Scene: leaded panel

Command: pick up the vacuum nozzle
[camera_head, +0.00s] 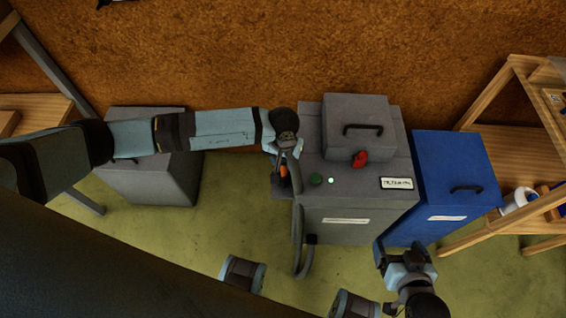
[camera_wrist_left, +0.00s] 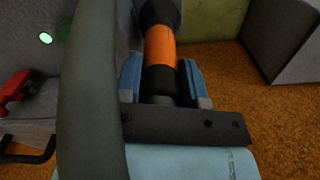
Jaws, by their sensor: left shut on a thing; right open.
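The vacuum nozzle (camera_head: 284,171), black with an orange band, is in my left gripper (camera_head: 281,163) at the left side of the grey vacuum unit (camera_head: 350,200). In the left wrist view the nozzle (camera_wrist_left: 160,45) lies between the two blue fingers (camera_wrist_left: 162,84), which are shut on it. A thick grey hose (camera_head: 298,225) hangs beside the gripper and curves at its lower end. The hose (camera_wrist_left: 88,90) also crosses the left of the wrist view. My right gripper (camera_head: 384,266) is open, low at the right and away from the nozzle.
The vacuum unit has a red knob (camera_head: 360,158), a green button (camera_head: 315,179) and a handled lid (camera_head: 355,118). A blue box (camera_head: 455,180) stands to its right, a grey box (camera_head: 150,180) to its left. A wooden shelf (camera_head: 480,100) stands at far right.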

